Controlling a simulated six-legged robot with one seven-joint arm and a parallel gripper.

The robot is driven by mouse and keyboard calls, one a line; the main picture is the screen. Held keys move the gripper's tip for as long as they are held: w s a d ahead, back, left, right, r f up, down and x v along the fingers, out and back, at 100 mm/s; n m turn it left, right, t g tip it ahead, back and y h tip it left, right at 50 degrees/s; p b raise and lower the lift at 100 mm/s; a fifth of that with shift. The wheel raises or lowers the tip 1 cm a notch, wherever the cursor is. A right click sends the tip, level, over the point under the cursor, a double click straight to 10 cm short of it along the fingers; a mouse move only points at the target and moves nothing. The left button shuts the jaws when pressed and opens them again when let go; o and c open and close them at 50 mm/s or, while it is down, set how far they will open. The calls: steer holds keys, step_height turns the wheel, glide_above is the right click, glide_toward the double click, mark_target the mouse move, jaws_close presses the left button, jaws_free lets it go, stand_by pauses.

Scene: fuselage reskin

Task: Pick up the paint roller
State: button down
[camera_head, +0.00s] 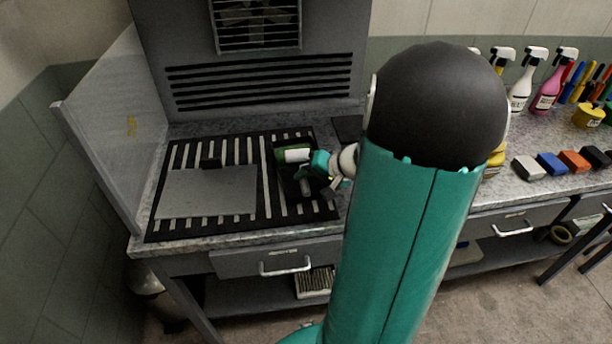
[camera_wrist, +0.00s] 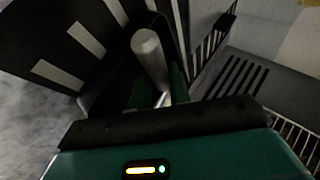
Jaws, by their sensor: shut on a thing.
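The paint roller (camera_head: 297,155) has a white cylindrical head and lies over a dark tray on the bench, left of my arm. In the wrist view its pale head (camera_wrist: 149,52) stands just beyond my fingers. My gripper (camera_wrist: 160,92) has two green fingers shut on the roller, with a thin light part of it between them. In the head view my gripper (camera_head: 308,168) reaches the roller from the right. Most of the roller's handle is hidden by the fingers. I cannot tell whether the roller is clear of the tray.
The dark tray (camera_head: 284,186) sits on a black slatted grate (camera_head: 262,208). A grey flat panel (camera_head: 205,190) lies on the grate's left. A side wall (camera_head: 110,130) and vented back panel (camera_head: 258,80) enclose the bench. Spray bottles (camera_head: 528,85) and coloured blocks (camera_head: 552,163) stand at right.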

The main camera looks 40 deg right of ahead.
steer(key=s+a+r, duration=0.7)
steer(key=s, duration=0.3)
steer(key=shift+s+a, duration=0.15)
steer(key=shift+s, duration=0.2)
stand_by(1.1)
